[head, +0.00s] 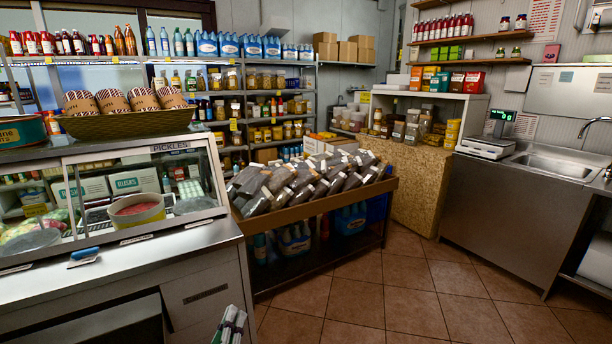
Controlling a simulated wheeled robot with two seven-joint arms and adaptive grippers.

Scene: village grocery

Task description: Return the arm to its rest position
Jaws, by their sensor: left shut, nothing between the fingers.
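My left gripper (231,316) shows at the bottom edge of the head view, left of the middle. Its fingers are together and I see nothing held between them. The rest of the left arm is out of the frame. My right gripper is not in view.
A glass deli case (150,190) stands on the left, with a basket (125,124) on top. A wooden display stand (330,213) of dark bags is mid-view. A scale (487,147) and sink (560,163) are right. Tiled floor (420,290) is clear.

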